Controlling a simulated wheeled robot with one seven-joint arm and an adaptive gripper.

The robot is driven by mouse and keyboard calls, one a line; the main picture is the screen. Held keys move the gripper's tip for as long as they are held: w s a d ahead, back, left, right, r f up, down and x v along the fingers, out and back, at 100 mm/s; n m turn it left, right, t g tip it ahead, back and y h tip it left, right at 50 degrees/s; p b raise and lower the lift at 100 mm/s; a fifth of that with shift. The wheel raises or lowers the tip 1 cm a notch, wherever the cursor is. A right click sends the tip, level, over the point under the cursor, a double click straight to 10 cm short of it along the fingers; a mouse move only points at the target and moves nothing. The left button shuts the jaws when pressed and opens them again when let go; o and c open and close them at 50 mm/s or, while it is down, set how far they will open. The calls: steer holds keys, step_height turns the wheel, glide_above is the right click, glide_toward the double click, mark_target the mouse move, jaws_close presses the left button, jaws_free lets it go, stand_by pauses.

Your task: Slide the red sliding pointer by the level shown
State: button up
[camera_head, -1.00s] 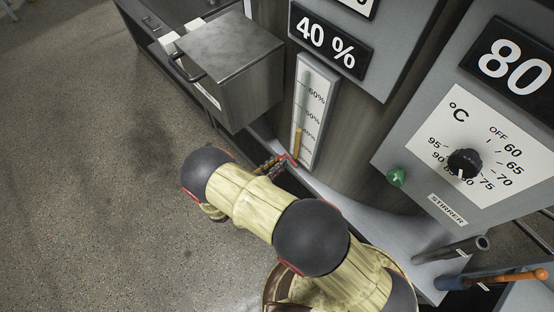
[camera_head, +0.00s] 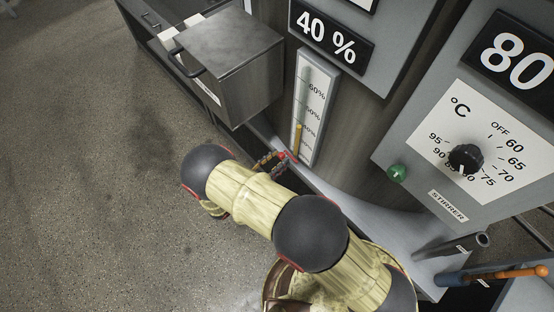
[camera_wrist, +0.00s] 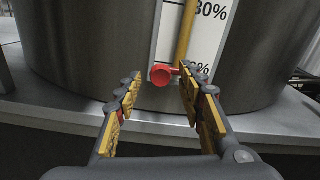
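The red sliding pointer (camera_wrist: 162,76) is at the lower part of the white level scale (camera_wrist: 172,45), with its round red end facing the wrist camera. In the head view the pointer (camera_head: 290,156) is low on the scale, below the top of the orange level column (camera_head: 298,140), which ends near the 40% mark. My gripper (camera_wrist: 158,80) is open, its yellow and dark fingers on either side of the pointer's end. The right fingertip is close to the red stem; whether it touches cannot be told. In the head view my gripper (camera_head: 274,161) is small and partly behind my arm.
A black "40 %" display (camera_head: 331,37) is above the scale. A metal box (camera_head: 229,62) with a handle juts out to the left. A control panel with a black dial (camera_head: 466,158) and a green button (camera_head: 397,174) is to the right. A grey ledge (camera_wrist: 55,113) runs below the scale.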

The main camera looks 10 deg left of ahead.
steer(key=v, duration=1.2)
stand_by(0.4)
